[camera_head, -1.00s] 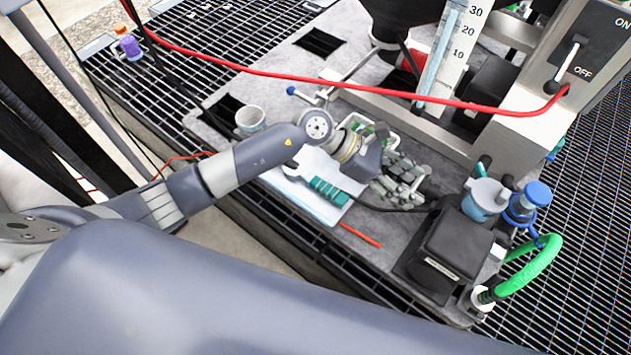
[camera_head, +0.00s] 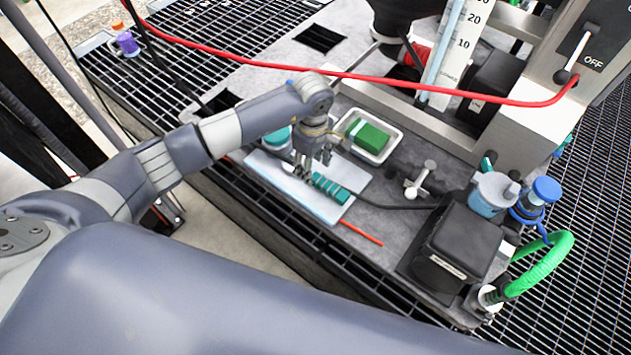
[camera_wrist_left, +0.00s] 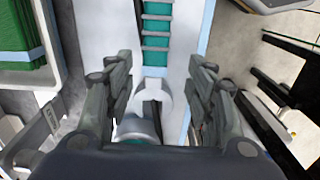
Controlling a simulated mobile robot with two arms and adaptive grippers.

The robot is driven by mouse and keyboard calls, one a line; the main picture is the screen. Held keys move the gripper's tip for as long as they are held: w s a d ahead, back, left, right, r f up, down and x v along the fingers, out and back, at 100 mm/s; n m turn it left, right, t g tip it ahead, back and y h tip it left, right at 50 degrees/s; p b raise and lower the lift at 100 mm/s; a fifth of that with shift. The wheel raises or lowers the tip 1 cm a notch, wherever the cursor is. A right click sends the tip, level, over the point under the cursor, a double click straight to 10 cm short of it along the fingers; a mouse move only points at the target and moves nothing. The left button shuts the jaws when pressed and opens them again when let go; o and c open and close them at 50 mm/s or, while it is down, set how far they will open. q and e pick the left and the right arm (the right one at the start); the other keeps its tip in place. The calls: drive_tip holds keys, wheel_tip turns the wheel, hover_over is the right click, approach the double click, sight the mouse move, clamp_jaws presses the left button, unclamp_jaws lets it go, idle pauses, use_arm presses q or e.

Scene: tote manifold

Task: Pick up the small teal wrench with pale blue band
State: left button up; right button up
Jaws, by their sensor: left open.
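The wrench (camera_head: 330,187) has a ribbed teal handle and lies flat on a white-and-pale-blue board near the table's front edge. In the left wrist view its teal handle (camera_wrist_left: 156,30) shows pale cross bands, and its silvery open-ended head (camera_wrist_left: 152,92) points toward me. My left gripper (camera_head: 314,165) points down over the head end of the wrench. In the left wrist view the two fingers of this gripper (camera_wrist_left: 162,78) are apart, one on each side of the wrench, with nothing held. I cannot tell the exact height above it. My right gripper is out of view.
A white tray (camera_head: 398,147) with a green block (camera_head: 370,137) stands just behind the gripper. A teal round item (camera_head: 277,138) is partly hidden by my arm. A red stick (camera_head: 361,233) lies in front of the board. A red cable (camera_head: 440,90) crosses above. A black box (camera_head: 462,240) stands right.

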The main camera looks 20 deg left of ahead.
sight(316, 176)
use_arm(q)
drive_tip(key=f+b, duration=0.2)
drive_tip(key=f, duration=0.1)
drive_tip(key=f+b, duration=0.1)
drive_tip(key=shift+w+d+f, duration=0.25)
drive_tip(key=shift+d+f, duration=0.05)
drive_tip(key=shift+f, duration=0.45)
drive_tip(key=shift+r, duration=0.1)
clamp_jaws()
